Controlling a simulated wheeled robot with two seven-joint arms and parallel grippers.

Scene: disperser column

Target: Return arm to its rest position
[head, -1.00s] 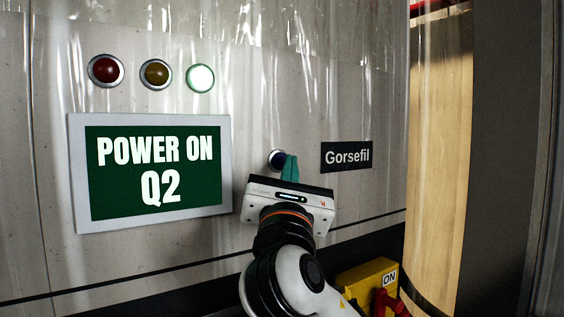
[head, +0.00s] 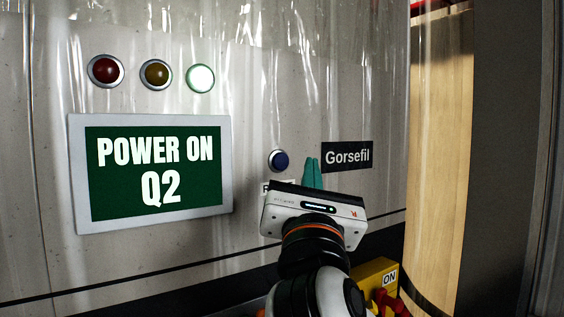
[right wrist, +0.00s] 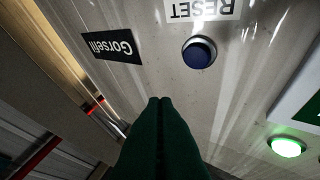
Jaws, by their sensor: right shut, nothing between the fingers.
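My right gripper (head: 312,172) is shut and empty, its teal fingers together, pointing up in front of the panel. It is to the right of the round blue button (head: 279,160) and apart from it in the head view. In the right wrist view the shut fingers (right wrist: 160,102) point toward the panel, below the blue button (right wrist: 199,52) and its RESET label (right wrist: 203,8). In the head view the gripper body hides most of that label. My left gripper is not in view.
A screen (head: 158,172) reads POWER ON Q2, below red, amber and lit green lamps (head: 200,78). A Gorsefil plate (head: 347,156) is close right of the fingers. A yellow box (head: 374,272) marked ON, with a red part, sits low right. A clear plastic curtain hangs over the panel.

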